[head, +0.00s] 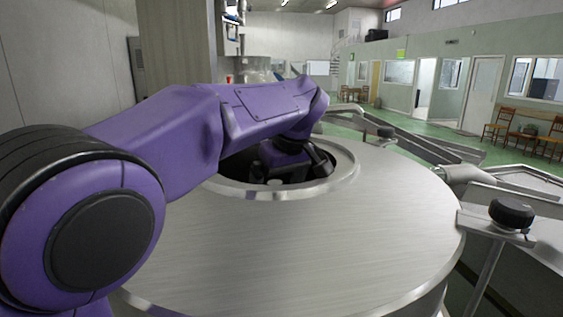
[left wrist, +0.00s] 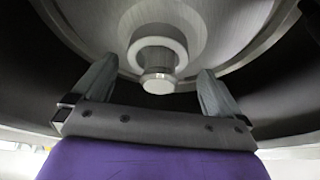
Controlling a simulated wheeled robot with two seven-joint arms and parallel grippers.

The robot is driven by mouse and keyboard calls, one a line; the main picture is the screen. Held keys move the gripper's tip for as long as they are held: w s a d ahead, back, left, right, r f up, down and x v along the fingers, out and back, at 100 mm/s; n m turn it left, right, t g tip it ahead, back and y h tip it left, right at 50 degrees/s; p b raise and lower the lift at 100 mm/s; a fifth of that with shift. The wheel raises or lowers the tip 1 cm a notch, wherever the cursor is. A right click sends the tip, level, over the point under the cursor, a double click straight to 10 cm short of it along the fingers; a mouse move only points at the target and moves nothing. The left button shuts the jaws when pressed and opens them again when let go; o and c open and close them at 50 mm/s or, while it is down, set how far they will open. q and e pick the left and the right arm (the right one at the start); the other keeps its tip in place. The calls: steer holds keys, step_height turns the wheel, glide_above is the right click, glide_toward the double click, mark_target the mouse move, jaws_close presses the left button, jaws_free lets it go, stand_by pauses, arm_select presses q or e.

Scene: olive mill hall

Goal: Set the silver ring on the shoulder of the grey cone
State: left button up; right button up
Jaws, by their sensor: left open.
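In the left wrist view the grey cone (left wrist: 158,84) shows as a short rounded tip, with the silver ring (left wrist: 178,47) as a pale band around it. Whether the ring lies flat on the shoulder I cannot tell. My left gripper (left wrist: 157,73) is open, one finger on each side of the cone and ring, apart from both and holding nothing. In the head view my left arm reaches from the left into the round opening of the steel vessel, where its wrist (head: 287,158) is partly hidden. My right gripper is not in view.
The vessel's broad brushed-steel lid (head: 330,235) surrounds the opening, whose raised rim (head: 345,165) is close to my wrist. A black knob (head: 511,212) on a bracket stands at the right edge. Metal troughs lie behind it. The lid's front is clear.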

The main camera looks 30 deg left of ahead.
arm_select(q)
steer(key=v, duration=1.2)
steer(key=shift+s, duration=0.2)
